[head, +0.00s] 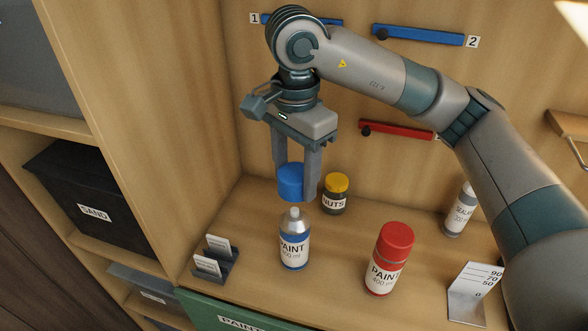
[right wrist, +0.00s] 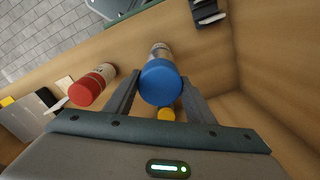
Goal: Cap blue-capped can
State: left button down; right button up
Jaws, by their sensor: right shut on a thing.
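The blue-labelled paint can (head: 294,246) stands upright on the bench with its silver nozzle bare. The blue cap (head: 291,180) is held by my right gripper (head: 298,188), which points down above the can. The cap is over the nozzle, and a small gap seems to show between them in the head view. In the right wrist view the blue cap (right wrist: 161,82) sits between the fingers of the right gripper (right wrist: 160,95) and hides most of the can (right wrist: 160,48). My left gripper is not in view.
A red-capped paint can (head: 388,262) stands to the right. A yellow-lidded NUTS jar (head: 333,196) stands close behind the blue can. A SEALANT bottle (head: 461,210) is at the back right, a scale card (head: 472,290) at the front right, and a card holder (head: 215,260) at left.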

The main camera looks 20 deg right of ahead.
jog(key=shift+w+f, duration=0.1)
jog(key=shift+f, duration=0.05)
jog(key=shift+f, duration=0.15)
jog(key=b, duration=0.2)
send_over(294, 215)
jog(key=shift+d+f, duration=0.1)
jog(key=shift+f, duration=1.95)
notch_tip(294, 215, down, 4)
jog(key=b, duration=0.4)
jog(key=shift+r, duration=0.25)
jog(key=shift+f+b, duration=0.15)
jog(key=shift+b, duration=0.5)
